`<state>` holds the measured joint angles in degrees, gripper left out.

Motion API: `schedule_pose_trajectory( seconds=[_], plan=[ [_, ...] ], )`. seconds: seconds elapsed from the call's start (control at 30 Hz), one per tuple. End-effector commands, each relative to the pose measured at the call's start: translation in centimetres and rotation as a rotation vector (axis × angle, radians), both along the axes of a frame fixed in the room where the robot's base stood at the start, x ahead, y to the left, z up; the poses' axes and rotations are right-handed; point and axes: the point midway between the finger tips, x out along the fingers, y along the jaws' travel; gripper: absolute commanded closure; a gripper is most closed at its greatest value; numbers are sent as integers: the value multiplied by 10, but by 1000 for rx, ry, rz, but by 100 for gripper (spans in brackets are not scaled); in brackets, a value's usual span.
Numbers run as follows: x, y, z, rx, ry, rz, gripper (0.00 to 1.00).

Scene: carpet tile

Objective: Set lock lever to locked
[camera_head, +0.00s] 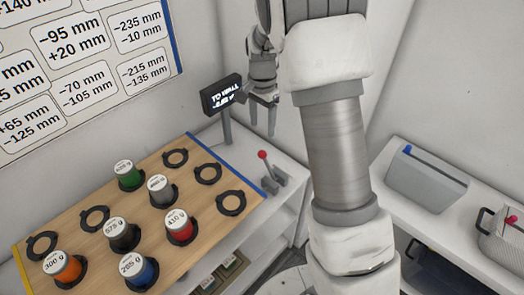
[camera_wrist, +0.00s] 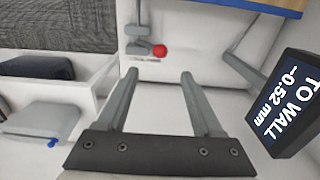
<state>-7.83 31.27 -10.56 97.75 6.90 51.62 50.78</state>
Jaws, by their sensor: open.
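The lock lever (camera_head: 265,166) has a red ball knob and stands up from a small grey base (camera_head: 274,180) on the white bench top, right of the wooden board. In the wrist view the lever's red knob (camera_wrist: 159,51) shows beyond the fingertips, with its grey base (camera_wrist: 137,40) beside it. A small label lies by the base, too small to read. My gripper (camera_head: 262,130) is open and empty, above and behind the lever. In the wrist view my gripper (camera_wrist: 158,76) has its two fingers apart, touching nothing.
A small display (camera_head: 221,95) on a post stands close to my gripper; it reads "TO WALL" in the wrist view (camera_wrist: 289,103). The wooden board (camera_head: 140,215) holds several coloured weights and empty black rings. A grey bin (camera_head: 425,180) stands on the right shelf.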

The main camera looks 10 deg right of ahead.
Motion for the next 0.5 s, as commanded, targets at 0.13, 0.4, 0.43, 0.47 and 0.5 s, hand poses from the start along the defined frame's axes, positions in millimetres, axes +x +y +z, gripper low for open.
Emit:
schedule_pose_trajectory(
  seconds=[0.13, 0.4, 0.43, 0.47, 0.5],
  plan=[
    [-1, 0, -36, 0, 4, 0, 32],
    [-1, 0, -89, 1, 3, 0, 32],
    [-1, 0, -94, 1, 3, 0, 32],
    [-1, 0, -98, 0, 1, 0, 32],
    [-1, 0, -102, 0, 2, 1, 32]
  ],
)
